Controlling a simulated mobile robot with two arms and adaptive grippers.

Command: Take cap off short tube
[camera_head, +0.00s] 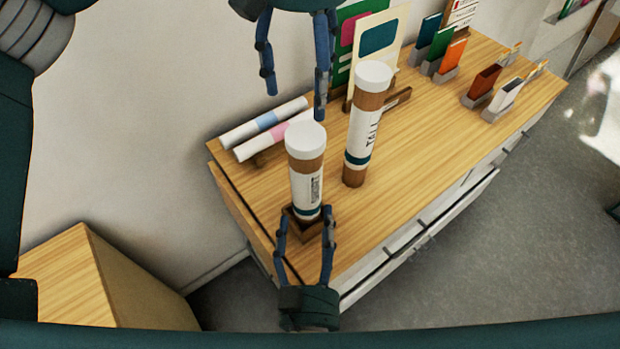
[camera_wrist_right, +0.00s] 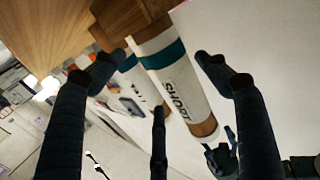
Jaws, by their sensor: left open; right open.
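The short tube (camera_head: 307,185) stands in a brown square holder (camera_head: 309,233) near the table's left front corner. It has a white cap (camera_head: 305,141), brown bands and a "SHORT" label; it also shows in the right wrist view (camera_wrist_right: 178,90). The tall tube (camera_head: 361,135) stands behind it to the right, with its own white cap (camera_head: 374,76). My left gripper (camera_head: 294,98) is open above the short tube's cap, apart from it. My right gripper (camera_head: 305,213) is open, with its fingers on either side of the short tube's lower end; contact cannot be told.
Two rolled white tubes with blue (camera_head: 266,121) and pink (camera_head: 277,135) bands lie at the table's back left. Upright cards (camera_head: 378,38) stand behind the tall tube. The table's right front (camera_head: 430,165) is clear.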

